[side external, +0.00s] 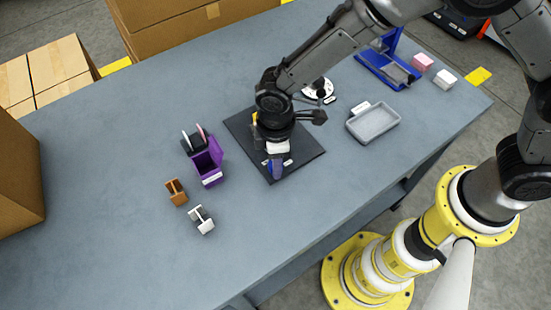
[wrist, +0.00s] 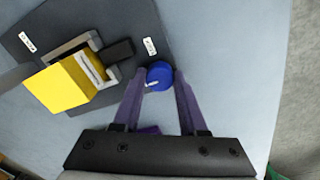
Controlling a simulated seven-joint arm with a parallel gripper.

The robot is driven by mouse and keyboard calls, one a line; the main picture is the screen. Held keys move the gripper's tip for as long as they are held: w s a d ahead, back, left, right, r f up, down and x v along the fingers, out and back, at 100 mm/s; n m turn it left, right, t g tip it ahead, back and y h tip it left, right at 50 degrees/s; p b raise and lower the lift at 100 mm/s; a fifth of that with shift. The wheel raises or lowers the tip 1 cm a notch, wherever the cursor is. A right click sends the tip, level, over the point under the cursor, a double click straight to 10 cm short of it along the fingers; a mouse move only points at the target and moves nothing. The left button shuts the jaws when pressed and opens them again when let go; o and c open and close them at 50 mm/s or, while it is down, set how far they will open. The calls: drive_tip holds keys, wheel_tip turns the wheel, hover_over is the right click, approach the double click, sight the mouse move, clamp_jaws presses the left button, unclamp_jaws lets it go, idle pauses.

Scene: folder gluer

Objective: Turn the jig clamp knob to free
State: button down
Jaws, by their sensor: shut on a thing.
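The blue clamp knob (wrist: 160,75) sits at the edge of the dark jig plate (wrist: 40,22) in the wrist view. A white pointer mark shows on its face. My gripper (wrist: 158,82) has its two purple fingers on either side of the knob, shut on it. A yellow box (wrist: 58,88) is in the jig, next to a grey bracket and a dark clamp block (wrist: 119,51). White labels (wrist: 150,46) lie on the plate; their words are too small to read. In the side view my gripper (side external: 277,170) is down over the plate (side external: 308,148), and the knob is hidden.
A purple open bin (side external: 208,165), a brown holder (side external: 176,192) and a white holder (side external: 201,219) stand left of the plate. A grey tray (side external: 373,124), a white dial (side external: 318,88) and a blue stand (side external: 388,62) are to the right. The table's left part is clear.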

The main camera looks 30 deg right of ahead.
idle(0.4)
drive_tip(key=shift+c, duration=2.2)
unclamp_jaws()
wheel_tip(320, 180, up, 14)
drive_tip(key=shift+s, duration=0.15)
drive_tip(key=shift+a+f, duration=0.1)
